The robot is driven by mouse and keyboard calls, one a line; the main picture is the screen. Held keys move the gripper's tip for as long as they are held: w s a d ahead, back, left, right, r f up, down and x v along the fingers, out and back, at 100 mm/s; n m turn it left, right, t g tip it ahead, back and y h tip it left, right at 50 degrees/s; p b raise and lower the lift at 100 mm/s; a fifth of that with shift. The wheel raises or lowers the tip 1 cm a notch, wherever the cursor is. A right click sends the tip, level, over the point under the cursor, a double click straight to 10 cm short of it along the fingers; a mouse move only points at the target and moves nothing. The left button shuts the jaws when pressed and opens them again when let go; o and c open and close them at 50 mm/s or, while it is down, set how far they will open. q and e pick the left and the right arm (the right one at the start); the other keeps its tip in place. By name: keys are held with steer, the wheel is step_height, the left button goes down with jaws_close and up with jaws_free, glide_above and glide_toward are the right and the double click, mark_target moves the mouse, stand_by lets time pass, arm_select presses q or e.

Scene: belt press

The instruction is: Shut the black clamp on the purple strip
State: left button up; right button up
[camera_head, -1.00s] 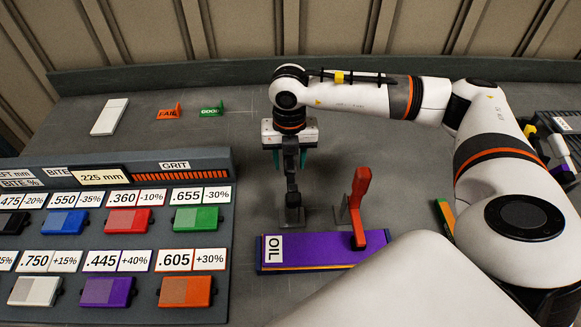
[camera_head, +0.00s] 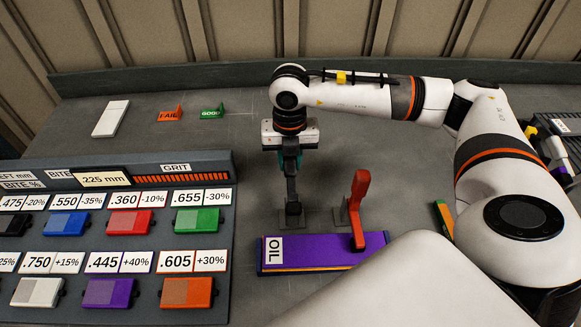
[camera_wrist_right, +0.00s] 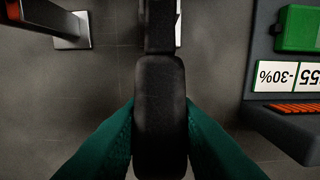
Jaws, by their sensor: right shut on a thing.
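The black clamp (camera_head: 291,196) stands behind the left part of the purple strip (camera_head: 330,250), its handle pointing up. Its lower end appears behind the strip's back edge, not on it. My right gripper (camera_head: 289,160) is above it, with teal fingers closed on the top of the black handle; the handle (camera_wrist_right: 160,110) also shows between the fingers in the right wrist view. The strip lies flat with a white OIL label at its left end. My left gripper is not in view.
An orange-red clamp (camera_head: 359,198) stands to the right, its lower end on the strip. A panel of labelled coloured blocks (camera_head: 125,177) fills the left side. FAIL (camera_head: 169,115) and GOOD (camera_head: 211,113) markers and a white block (camera_head: 111,118) lie at the back left.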

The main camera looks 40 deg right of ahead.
mark_target(290, 166)
steer(key=shift+s+a+r+p, duration=0.35)
steer(key=shift+s+r, duration=0.1)
steer(key=shift+r, duration=0.15)
steer(key=shift+s+a+r+p, duration=0.3)
steer(key=shift+s+r, duration=0.15)
steer(key=shift+r, duration=0.15)
steer(key=shift+s+a+r+p, duration=0.15)
steer(key=shift+s+a+r, duration=0.25)
steer(key=shift+s, duration=0.25)
steer(key=shift+s+a+r+p, duration=0.15)
steer(key=shift+s+a+r, duration=0.2)
steer(key=shift+s, duration=0.3)
steer(key=shift+s+a+r, duration=0.25)
steer(key=shift+s+a, duration=0.3)
steer(key=shift+s, duration=0.35)
steer(key=shift+s+a+b, duration=0.25)
steer(key=shift+s+a, duration=0.2)
steer(key=shift+s, duration=0.3)
steer(key=shift+s+a+b, duration=0.2)
steer(key=shift+s+a, duration=0.2)
steer(key=shift+s, duration=0.35)
steer(key=shift+w, duration=0.15)
steer(key=o, duration=0.7)
steer(key=shift+w+d, duration=0.1)
